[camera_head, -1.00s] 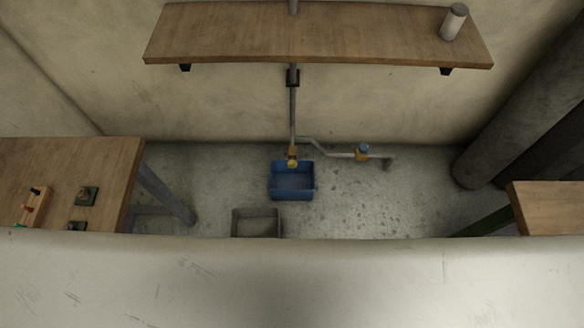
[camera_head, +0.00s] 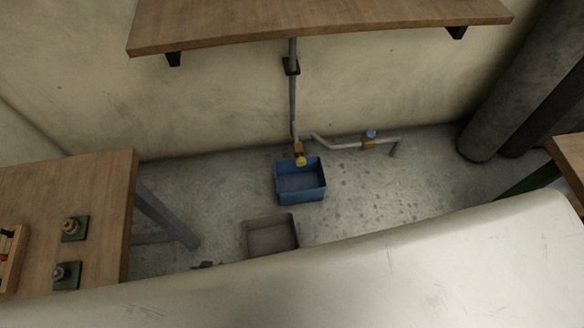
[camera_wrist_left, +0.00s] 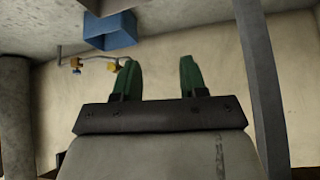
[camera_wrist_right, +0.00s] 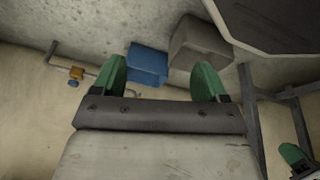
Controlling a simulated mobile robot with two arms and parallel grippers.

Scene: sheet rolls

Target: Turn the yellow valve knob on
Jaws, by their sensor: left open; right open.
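The yellow valve knob (camera_head: 300,161) sits low on the vertical pipe by the back wall, just above the rear of a blue bin (camera_head: 301,182). It also shows in the left wrist view (camera_wrist_left: 113,68), near the left fingertip. A second valve with a blue knob (camera_head: 369,134) is on the side pipe to the right. My left gripper (camera_wrist_left: 160,75) is open and empty, apart from the knob. My right gripper (camera_wrist_right: 164,82) is open and empty, with the blue bin (camera_wrist_right: 148,65) beyond its fingers. Neither gripper shows in the head view.
A grey bin (camera_head: 272,236) stands on the floor in front of the blue one. A wooden table (camera_head: 105,190) with small fittings is at the left, another (camera_head: 572,160) at the right edge. A wooden shelf (camera_head: 320,22) hangs above. Thick dark pipes (camera_head: 515,90) stand at right.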

